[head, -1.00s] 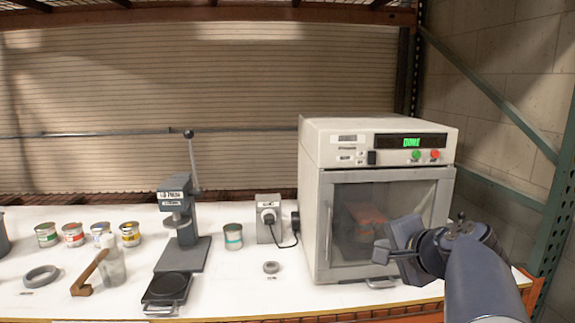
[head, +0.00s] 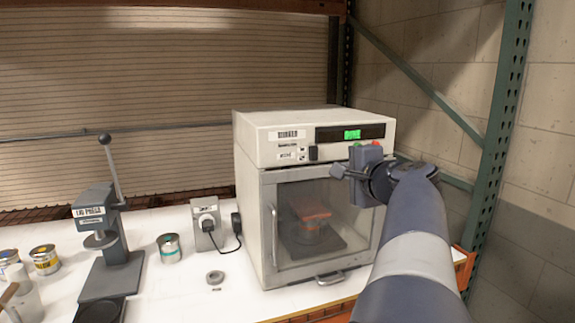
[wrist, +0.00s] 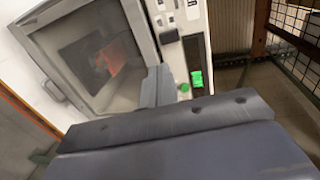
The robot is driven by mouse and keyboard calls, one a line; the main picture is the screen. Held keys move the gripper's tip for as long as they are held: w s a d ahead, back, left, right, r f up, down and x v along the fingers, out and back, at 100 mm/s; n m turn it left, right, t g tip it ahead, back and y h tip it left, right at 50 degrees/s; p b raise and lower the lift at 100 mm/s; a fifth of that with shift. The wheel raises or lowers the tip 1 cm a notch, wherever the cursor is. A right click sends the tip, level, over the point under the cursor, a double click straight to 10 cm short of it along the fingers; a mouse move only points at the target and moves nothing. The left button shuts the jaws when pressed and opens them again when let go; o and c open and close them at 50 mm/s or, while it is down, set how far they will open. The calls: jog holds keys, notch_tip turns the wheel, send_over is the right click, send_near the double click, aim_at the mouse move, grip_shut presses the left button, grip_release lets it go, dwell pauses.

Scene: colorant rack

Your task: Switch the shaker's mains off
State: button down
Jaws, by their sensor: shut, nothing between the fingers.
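The shaker (head: 247,160) is a pale cabinet with a shut glass door and a control panel along its top front. A black rocker switch (head: 313,153) sits on the panel, left of the lit green display (head: 352,134). It also shows in the wrist view (wrist: 170,37), above the display (wrist: 196,79). My gripper (head: 340,172) is shut and empty, in front of the door's upper right, below and right of the rocker. It partly covers the panel's green and red buttons. In the wrist view my gripper (wrist: 155,88) appears beside the green button (wrist: 184,87); contact cannot be told.
A grey socket box (head: 206,222) with a plugged black cable stands left of the shaker. A green rack upright (head: 503,130) stands to the right.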

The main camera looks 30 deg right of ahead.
aim_at(313, 161)
jog(key=p+x, duration=0.3)
jog(key=x, duration=0.9)
jog(key=shift+w+d, duration=0.1)
jog(key=shift+w, duration=0.15)
jog(key=shift+w+f, duration=0.1)
jog(key=shift+w, duration=0.1)
